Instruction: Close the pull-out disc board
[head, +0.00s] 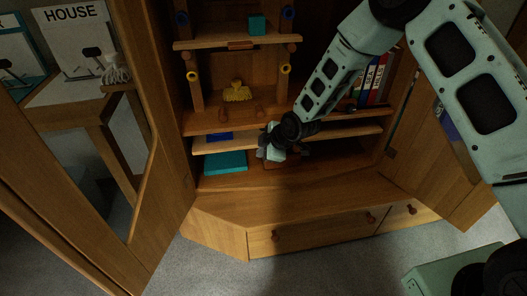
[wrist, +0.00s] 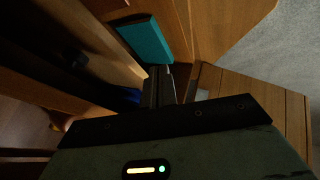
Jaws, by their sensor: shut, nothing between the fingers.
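A thin pale board (head: 345,131), which looks like the pull-out disc board, lies level in the open wooden cabinet, just under a wider shelf (head: 205,123). How far it sticks out is hard to tell. My gripper (head: 265,154) is at the board's front edge, near its middle, and hides part of it. Whether they touch cannot be told. In the wrist view the gripper fingers (wrist: 160,85) are together, with nothing seen between them. No disc can be made out on the board.
A teal box (head: 226,162) lies below the board on the left; it also shows in the wrist view (wrist: 146,40). Open cabinet doors stand left (head: 165,185) and right (head: 425,165). Drawers (head: 310,231) below are closed. Binders (head: 375,80) stand upper right.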

